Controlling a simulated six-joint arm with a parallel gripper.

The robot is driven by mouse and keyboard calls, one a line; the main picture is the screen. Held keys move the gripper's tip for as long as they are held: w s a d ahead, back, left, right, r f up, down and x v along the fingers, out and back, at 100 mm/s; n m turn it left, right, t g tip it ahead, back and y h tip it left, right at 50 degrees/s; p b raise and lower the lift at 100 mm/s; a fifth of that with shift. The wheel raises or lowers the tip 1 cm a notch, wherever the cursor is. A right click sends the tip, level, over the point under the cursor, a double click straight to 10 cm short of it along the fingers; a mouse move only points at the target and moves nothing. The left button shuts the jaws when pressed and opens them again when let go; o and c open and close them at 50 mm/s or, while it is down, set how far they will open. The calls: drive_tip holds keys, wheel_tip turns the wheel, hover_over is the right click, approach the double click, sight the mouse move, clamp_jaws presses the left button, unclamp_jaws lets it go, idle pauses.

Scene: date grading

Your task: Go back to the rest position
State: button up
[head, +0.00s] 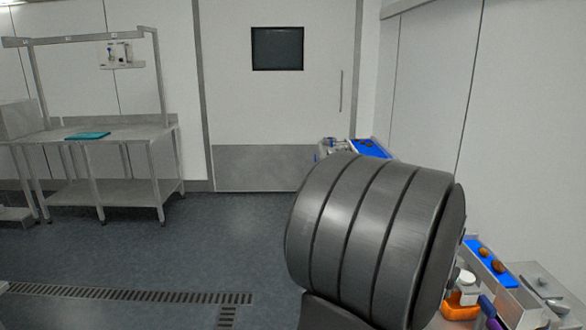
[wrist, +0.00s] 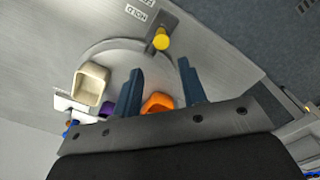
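My gripper (wrist: 161,68) shows in the wrist view with its two blue-grey fingers spread apart and nothing held between the tips. An orange object (wrist: 157,103) shows beyond the gap between the fingers; I see no contact with it. In the head view the gripper is hidden, and my own dark grey arm link fills the middle right. Brown dates (head: 485,252) lie on a blue strip (head: 476,243) at the right. More dates lie on another blue strip (head: 372,151) farther back.
A beige square cup (wrist: 90,84), a purple item (wrist: 108,110) and a yellow-topped post (wrist: 161,40) stand near the fingers. A metal tray (head: 540,285) is at the lower right. A steel bench (head: 130,128) stands far left; the floor (head: 150,250) between is clear.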

wheel_tip(320, 180, down, 12)
drive_tip(key=shift+r, duration=0.25)
drive_tip(key=o, duration=1.3)
drive_tip(key=shift+r, duration=0.2)
drive_tip(key=shift+o, duration=0.3)
wheel_tip(320, 180, up, 7)
drive_tip(key=d+n, duration=0.1)
drive_tip(key=n, duration=0.2)
drive_tip(key=shift+w+r+n, duration=0.2)
drive_tip(key=shift+w+n, duration=0.1)
drive_tip(key=shift+w, duration=0.15)
wheel_tip(320, 180, up, 10)
drive_tip(key=r+n, duration=0.1)
drive_tip(key=n, duration=0.4)
wheel_tip(320, 180, down, 10)
drive_tip(key=shift+s, duration=0.4)
